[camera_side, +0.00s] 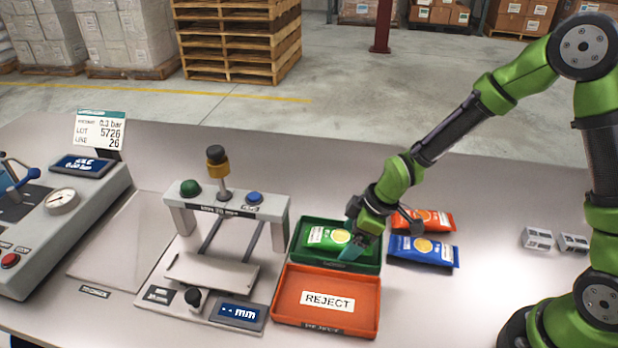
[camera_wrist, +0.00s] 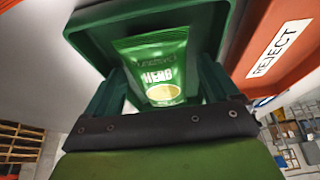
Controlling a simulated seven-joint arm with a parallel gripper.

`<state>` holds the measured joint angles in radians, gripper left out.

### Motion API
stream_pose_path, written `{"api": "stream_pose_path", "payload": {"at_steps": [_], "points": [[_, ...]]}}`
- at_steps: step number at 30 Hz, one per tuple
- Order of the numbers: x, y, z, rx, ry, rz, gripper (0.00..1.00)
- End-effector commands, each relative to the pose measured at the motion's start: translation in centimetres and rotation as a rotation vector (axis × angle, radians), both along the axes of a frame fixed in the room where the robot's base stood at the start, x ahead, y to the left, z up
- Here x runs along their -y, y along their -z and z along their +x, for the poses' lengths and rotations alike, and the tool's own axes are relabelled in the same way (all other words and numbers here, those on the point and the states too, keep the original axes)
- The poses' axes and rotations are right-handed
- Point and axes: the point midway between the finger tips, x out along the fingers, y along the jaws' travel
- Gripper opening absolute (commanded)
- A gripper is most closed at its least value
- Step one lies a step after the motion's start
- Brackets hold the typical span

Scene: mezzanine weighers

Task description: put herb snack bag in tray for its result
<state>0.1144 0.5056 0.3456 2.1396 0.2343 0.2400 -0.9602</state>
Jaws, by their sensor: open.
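The green herb snack bag (camera_side: 326,236) lies in the green tray (camera_side: 309,261). In the wrist view the bag (camera_wrist: 158,70) shows the word HERB, and the tray's wall (camera_wrist: 82,35) rises beside it. My gripper (camera_side: 352,246) is at the right part of the green tray, low over the bag's right end. In the wrist view my gripper (camera_wrist: 158,88) has its two fingers apart, one on each side of the bag. I cannot tell whether a finger touches it. The red tray (camera_side: 290,308) labelled REJECT is empty and stands in front of the green tray.
An orange bag (camera_side: 432,219) and a blue bag (camera_side: 424,251) lie right of the trays. A press-like gauge (camera_side: 226,210) with a mm display stands to the left, with a console (camera_side: 62,215) beyond it. Small grey blocks (camera_side: 537,239) lie far right.

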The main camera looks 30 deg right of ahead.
Motion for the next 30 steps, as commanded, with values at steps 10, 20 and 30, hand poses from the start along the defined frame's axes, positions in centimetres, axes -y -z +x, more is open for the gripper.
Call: {"api": "stream_pose_path", "payload": {"at_steps": [10,20,30], "points": [[1.0,-3.5,-0.8,0.006,0.002,-0.002,0.88],[2.7,-9.5,-2.6,0.005,0.002,-0.002,0.88],[3.9,-12.9,-4.1,0.009,0.085,-0.007,0.88]]}}
